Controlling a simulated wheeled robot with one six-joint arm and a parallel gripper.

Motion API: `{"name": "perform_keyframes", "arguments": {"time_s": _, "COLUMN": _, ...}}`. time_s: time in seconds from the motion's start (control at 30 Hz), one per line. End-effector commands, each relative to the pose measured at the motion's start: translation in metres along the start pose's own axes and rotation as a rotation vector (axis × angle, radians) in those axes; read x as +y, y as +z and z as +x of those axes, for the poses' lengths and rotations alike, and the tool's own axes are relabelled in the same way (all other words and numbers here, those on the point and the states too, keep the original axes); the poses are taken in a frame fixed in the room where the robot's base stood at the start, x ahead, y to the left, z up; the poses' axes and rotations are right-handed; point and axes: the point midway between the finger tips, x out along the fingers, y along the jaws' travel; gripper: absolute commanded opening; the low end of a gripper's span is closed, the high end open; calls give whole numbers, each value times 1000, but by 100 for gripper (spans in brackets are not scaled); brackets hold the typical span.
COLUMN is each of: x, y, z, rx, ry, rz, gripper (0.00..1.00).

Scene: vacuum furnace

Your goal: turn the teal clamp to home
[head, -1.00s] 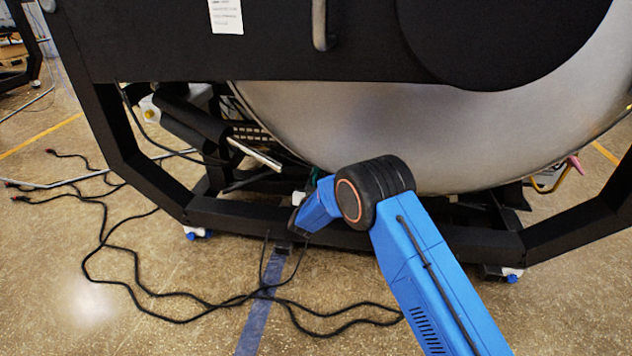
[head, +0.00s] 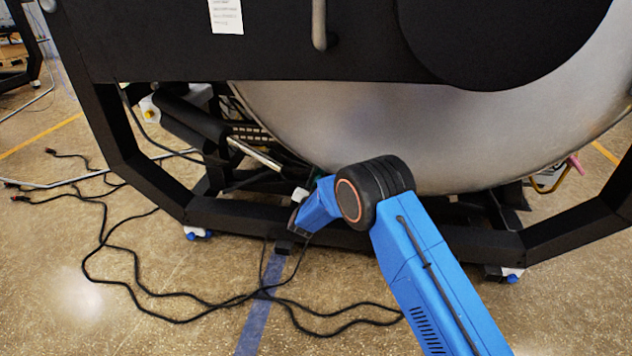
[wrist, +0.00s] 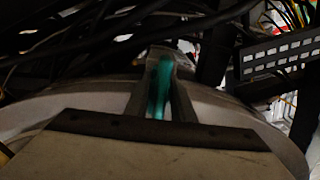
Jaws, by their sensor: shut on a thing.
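The teal clamp (wrist: 160,88) shows in the wrist view as a narrow teal piece between the two fingers of my gripper (wrist: 161,72). My gripper is shut on it; the fingers hide its sides. In the head view my blue arm reaches under the silver furnace vessel (head: 400,130), and neither the fingers nor the clamp can be made out there. The clamp's angle relative to its home position cannot be told.
A black frame beam (head: 430,238) runs low across the front of the vessel. Dark cables crowd the top of the wrist view, with a slotted black panel (wrist: 280,53) at right. Loose black cables (head: 130,290) lie on the floor at left.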

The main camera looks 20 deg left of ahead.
Motion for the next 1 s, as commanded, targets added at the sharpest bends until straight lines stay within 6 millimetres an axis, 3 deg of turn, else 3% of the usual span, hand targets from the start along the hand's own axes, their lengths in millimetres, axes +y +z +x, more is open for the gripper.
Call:
{"name": "perform_keyframes", "arguments": {"time_s": 0.23, "x": 1, "y": 2, "z": -1, "rx": -2, "ry": 1, "rz": -1, "gripper": 0}}
{"name": "perform_keyframes", "arguments": {"time_s": 0.27, "x": 1, "y": 2, "z": -1, "rx": -2, "ry": 1, "rz": -1, "gripper": 29}}
{"name": "perform_keyframes", "arguments": {"time_s": 0.67, "x": 0, "y": 1, "z": -5, "rx": -2, "ry": 0, "rz": -1, "gripper": 30}}
{"name": "perform_keyframes", "arguments": {"time_s": 0.87, "x": 0, "y": 0, "z": -31, "rx": -2, "ry": 0, "rz": -2, "gripper": 30}}
{"name": "perform_keyframes", "arguments": {"time_s": 1.0, "x": -1, "y": 1, "z": -60, "rx": -3, "ry": -1, "rz": -2, "gripper": 30}}
